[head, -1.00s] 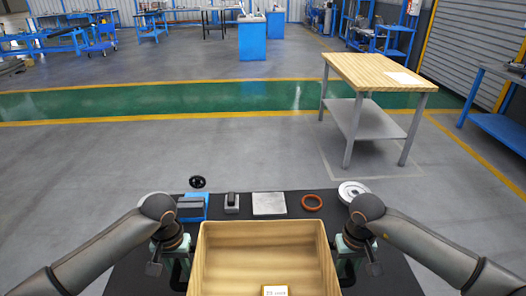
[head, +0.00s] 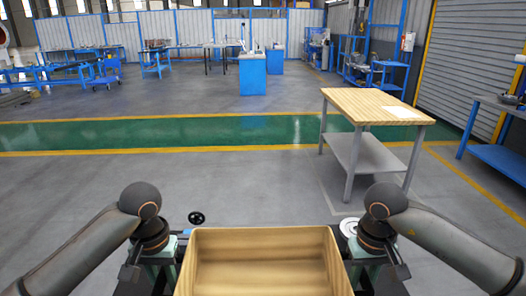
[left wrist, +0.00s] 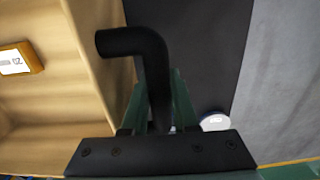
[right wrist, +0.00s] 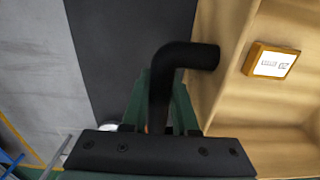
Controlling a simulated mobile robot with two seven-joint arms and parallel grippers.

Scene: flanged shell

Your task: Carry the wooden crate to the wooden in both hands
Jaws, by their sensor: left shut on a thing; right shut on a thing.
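The open wooden crate (head: 262,236) is at the bottom middle of the head view, between my two arms. Its black side handles show in the left wrist view (left wrist: 140,42) and the right wrist view (right wrist: 190,55). My left gripper (head: 163,270) is shut on the left handle, and my right gripper (head: 366,268) is shut on the right handle. The crate looks level; its underside is hidden. A wooden-topped table (head: 350,103) with grey legs and a lower shelf stands ahead to the right, apart from the crate.
A white sheet (head: 402,112) lies on the wooden top's right part. A black handwheel (head: 196,218) and a pale round part (head: 349,226) show beyond the crate. Grey floor and a green lane (head: 200,132) lie open ahead.

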